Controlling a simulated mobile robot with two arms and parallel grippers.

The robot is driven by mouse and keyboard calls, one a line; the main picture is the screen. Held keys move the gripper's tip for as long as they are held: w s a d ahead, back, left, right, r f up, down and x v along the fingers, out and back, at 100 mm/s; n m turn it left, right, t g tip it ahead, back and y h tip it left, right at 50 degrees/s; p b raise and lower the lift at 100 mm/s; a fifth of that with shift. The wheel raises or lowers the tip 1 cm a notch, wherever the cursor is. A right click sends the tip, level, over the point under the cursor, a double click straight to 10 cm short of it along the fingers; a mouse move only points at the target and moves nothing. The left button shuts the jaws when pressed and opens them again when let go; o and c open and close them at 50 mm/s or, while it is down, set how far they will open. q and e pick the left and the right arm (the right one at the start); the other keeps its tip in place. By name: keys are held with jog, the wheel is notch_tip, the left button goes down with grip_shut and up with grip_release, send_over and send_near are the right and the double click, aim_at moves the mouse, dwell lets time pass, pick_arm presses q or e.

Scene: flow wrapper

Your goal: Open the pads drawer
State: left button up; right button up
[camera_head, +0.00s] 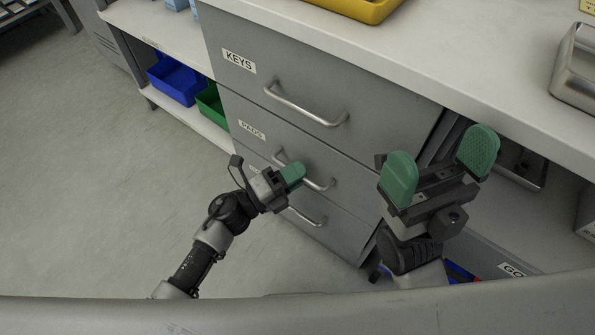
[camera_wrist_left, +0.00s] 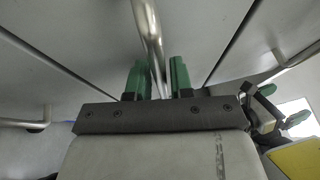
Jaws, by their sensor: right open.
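The pads drawer (camera_head: 290,141) is the middle grey drawer, labelled PADS, and its front looks flush with the cabinet. Its curved metal handle (camera_head: 318,185) also shows in the left wrist view (camera_wrist_left: 149,28). My left gripper (camera_head: 293,174) is at this handle, its green fingers (camera_wrist_left: 158,80) close together with the bar between them; it looks shut on the handle. The fingertips hide part of the handle in the head view. My right gripper (camera_head: 437,168) is open and empty, to the right of the drawers, in front of the open shelf space.
The KEYS drawer (camera_head: 300,70) with its handle (camera_head: 305,108) is above, and a lower drawer handle (camera_head: 305,217) is below. A yellow tray (camera_head: 360,8) is on the white counter (camera_head: 450,60). Blue (camera_head: 176,82) and green (camera_head: 211,104) bins sit on the left shelf. The floor (camera_head: 90,200) at left is clear.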

pick_arm(q)
jog(key=shift+w+d, duration=0.1)
jog(key=shift+d, duration=0.1)
jog(key=shift+c, duration=0.2)
grip_shut()
jog(key=shift+a, duration=0.1)
